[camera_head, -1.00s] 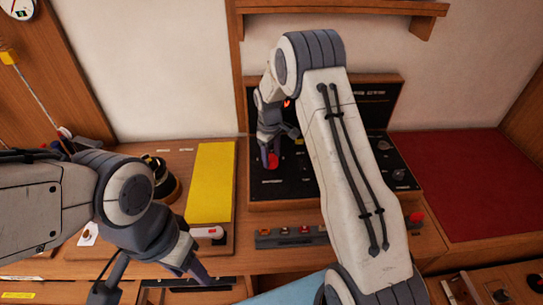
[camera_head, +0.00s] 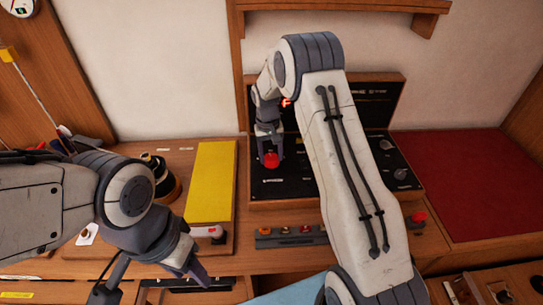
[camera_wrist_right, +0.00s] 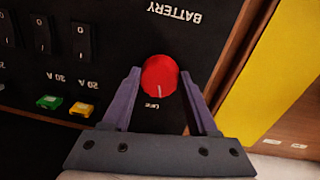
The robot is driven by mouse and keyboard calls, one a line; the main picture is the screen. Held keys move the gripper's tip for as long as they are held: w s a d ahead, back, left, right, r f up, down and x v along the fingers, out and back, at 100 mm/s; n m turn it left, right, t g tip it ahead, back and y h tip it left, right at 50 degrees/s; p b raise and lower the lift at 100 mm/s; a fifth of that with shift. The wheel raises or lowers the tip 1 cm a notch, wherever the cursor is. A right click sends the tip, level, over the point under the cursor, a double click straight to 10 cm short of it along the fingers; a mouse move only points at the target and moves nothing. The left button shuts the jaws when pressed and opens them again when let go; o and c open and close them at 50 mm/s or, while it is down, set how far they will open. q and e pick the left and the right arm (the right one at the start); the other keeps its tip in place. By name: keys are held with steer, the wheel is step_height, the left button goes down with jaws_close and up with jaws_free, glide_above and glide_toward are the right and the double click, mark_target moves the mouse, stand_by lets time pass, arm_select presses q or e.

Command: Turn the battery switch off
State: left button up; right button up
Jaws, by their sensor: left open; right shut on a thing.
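The battery switch is a round red knob (camera_head: 271,160) on a black panel; it also shows in the right wrist view (camera_wrist_right: 160,76), beside the upside-down word BATTERY. A white line on the knob points down in that view, towards a small label that seems to read OFF. My right gripper (camera_head: 270,152) is shut on the knob, one finger on each side of it, as the wrist view (camera_wrist_right: 160,95) also shows. My left gripper (camera_head: 150,281) is open and empty at the lower left, over the desk's front edge.
The black panel (camera_head: 295,187) has more knobs at its right, partly hidden by my right arm. A yellow board (camera_head: 210,180) lies to its left and a dark red surface (camera_head: 470,185) to its right.

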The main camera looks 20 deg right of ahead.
mark_target(269, 158)
steer(key=shift+w+m, duration=0.15)
steer(key=shift+m, duration=1.45)
steer(key=shift+r, duration=0.1)
steer(key=o, duration=1.4)
steer(key=shift+c, duration=0.2)
step_height(269, 158, up, 10)
steer(key=b, duration=0.2)
steer(key=shift+a+r, duration=0.2)
steer(key=shift+a, duration=0.15)
steer(key=shift+w, duration=0.1)
